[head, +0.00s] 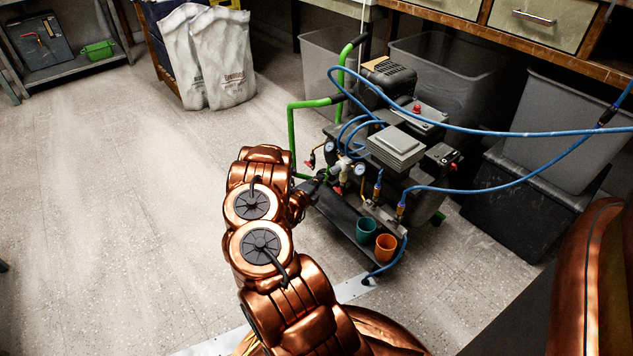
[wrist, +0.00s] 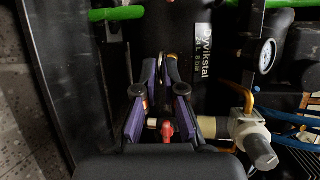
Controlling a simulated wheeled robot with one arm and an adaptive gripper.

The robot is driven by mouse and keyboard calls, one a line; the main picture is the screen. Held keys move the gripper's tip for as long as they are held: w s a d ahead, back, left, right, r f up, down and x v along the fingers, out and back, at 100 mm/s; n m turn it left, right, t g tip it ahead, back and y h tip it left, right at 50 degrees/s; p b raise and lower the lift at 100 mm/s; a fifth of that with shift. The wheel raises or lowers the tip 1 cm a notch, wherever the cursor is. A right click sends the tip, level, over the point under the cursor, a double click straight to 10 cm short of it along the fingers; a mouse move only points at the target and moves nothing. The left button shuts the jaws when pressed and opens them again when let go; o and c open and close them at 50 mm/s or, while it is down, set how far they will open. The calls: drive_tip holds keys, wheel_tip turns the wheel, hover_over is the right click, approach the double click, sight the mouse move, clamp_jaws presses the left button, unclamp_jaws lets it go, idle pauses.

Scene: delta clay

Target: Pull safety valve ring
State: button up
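The safety valve ring is too small and dark to make out in either view. The air compressor (head: 395,140), with green handles, gauges and a brass-coloured fitting (head: 342,168), stands at the centre right in the head view. My gripper (head: 318,180) reaches its left front side, close to the fittings. In the wrist view my gripper (wrist: 164,66) points at the black tank (wrist: 212,85), with its purple-padded fingers close together at the tips. A narrow gap shows between the tips, and I cannot tell whether anything is in it. A red knob (wrist: 167,130) shows between the fingers, lower down.
A pressure gauge (wrist: 266,55) and a pale regulator (wrist: 255,140) stand close to the right of my gripper. A green bar (wrist: 117,14) crosses above. Blue hoses (head: 470,130) run right from the compressor. Teal and orange cups (head: 386,246) sit low in front. Floor is clear at left.

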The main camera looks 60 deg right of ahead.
drive_tip(key=o, duration=0.3)
drive_tip(key=shift+w+a+f, duration=0.1)
drive_tip(key=shift+a, duration=0.05)
drive_tip(key=shift+o, duration=0.5)
drive_tip(key=a+r, duration=0.2)
drive_tip(key=a, duration=0.9)
drive_tip(key=shift+s+a, duration=0.35)
drive_tip(key=shift+r, duration=0.1)
